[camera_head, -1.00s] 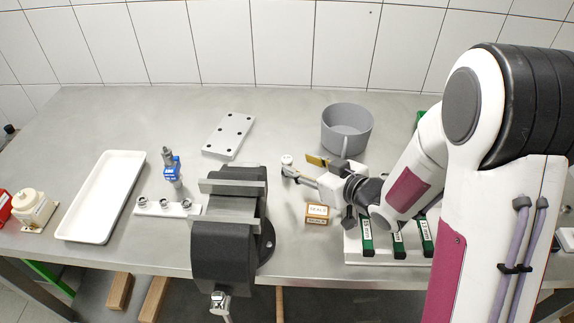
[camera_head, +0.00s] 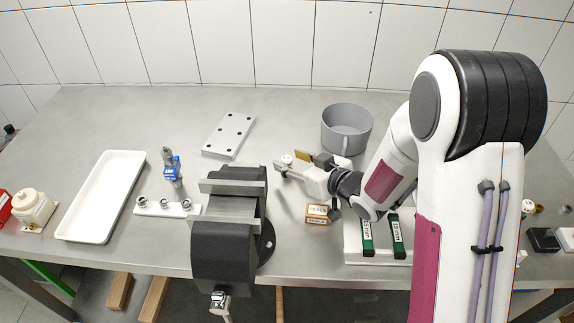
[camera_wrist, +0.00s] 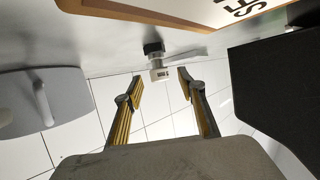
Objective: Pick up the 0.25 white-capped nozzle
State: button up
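A small nozzle with a white cap (camera_wrist: 158,73) and a black end (camera_wrist: 153,48) stands on the bench in the wrist view. Its cap carries dark marking too small to read. The white cap also shows in the head view (camera_head: 287,159), beside my gripper's fingertips. My gripper (camera_wrist: 160,87) is open and empty, with its two yellow-padded fingers apart. In the wrist view the nozzle appears in line with the gap between them, just beyond the tips. In the head view my gripper (camera_head: 289,163) is low over the bench, and its fingers partly hide the nozzle.
A seals box (camera_head: 317,214) lies near my gripper, and a black vise (camera_head: 223,250) stands to the left. A grey mug (camera_head: 347,128) and a plate with holes (camera_head: 229,134) are behind. Green-labelled packs (camera_head: 367,236) sit right. A white tray (camera_head: 100,198) is far left.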

jog(key=shift+c, duration=0.5)
grip_shut()
jog(key=shift+r, duration=0.2)
notch_tip(320, 180, up, 10)
jog(key=shift+f, duration=0.2)
dwell(0.7)
